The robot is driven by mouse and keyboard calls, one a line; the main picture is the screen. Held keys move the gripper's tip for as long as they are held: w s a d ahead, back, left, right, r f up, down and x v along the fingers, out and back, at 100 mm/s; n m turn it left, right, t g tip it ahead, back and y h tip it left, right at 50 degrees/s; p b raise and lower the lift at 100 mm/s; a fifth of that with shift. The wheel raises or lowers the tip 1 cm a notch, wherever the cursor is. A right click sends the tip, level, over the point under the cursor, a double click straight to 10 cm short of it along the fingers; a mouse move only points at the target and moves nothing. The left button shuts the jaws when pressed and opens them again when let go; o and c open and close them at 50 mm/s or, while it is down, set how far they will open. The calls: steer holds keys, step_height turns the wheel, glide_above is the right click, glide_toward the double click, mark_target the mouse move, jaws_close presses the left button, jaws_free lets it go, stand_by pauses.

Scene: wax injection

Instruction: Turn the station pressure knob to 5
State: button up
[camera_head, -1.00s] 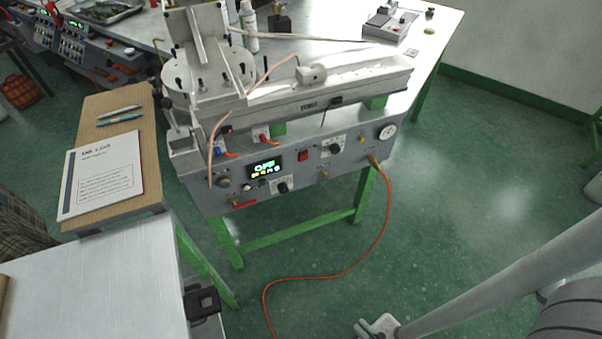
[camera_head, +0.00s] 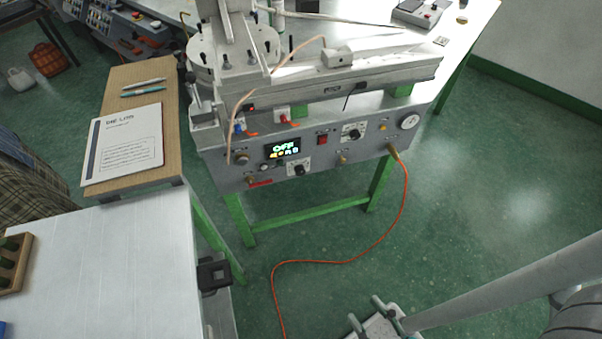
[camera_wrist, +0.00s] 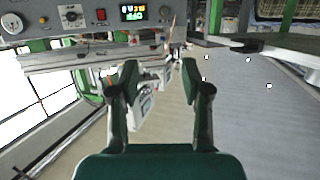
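The station is a grey front panel (camera_head: 325,165) with a lit display (camera_head: 283,149) that seems to read OFF, and a round white gauge (camera_head: 409,121) at its right end. Two black knobs on pale dials are on it, an upper one (camera_head: 354,132) and a lower one (camera_head: 298,169); their labels and settings are too small to read. In the wrist view the panel is upside down, with one knob (camera_wrist: 70,15), the gauge (camera_wrist: 12,23) and the display (camera_wrist: 133,13) at the top edge. My gripper (camera_wrist: 160,75) is open and empty, apart from the panel; it also shows in the head view (camera_head: 369,318).
A red switch (camera_head: 322,139) is beside the upper knob. An orange hose (camera_head: 399,215) hangs from the panel's right end to the floor. A white table (camera_head: 110,265) and a wooden board with a booklet (camera_head: 124,143) are at the left.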

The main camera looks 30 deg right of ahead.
steer(key=shift+o, duration=0.2)
steer(key=w+d+f+h, duration=0.1)
steer(key=w+f, duration=0.4)
steer(key=f, duration=0.2)
steer(key=shift+m+t, duration=0.4)
steer(key=m+t+h, duration=0.1)
steer(key=m+h, duration=0.2)
steer(key=h, duration=0.1)
glide_toward(301, 173)
steer(key=x, duration=1)
steer(key=c, duration=1.2)
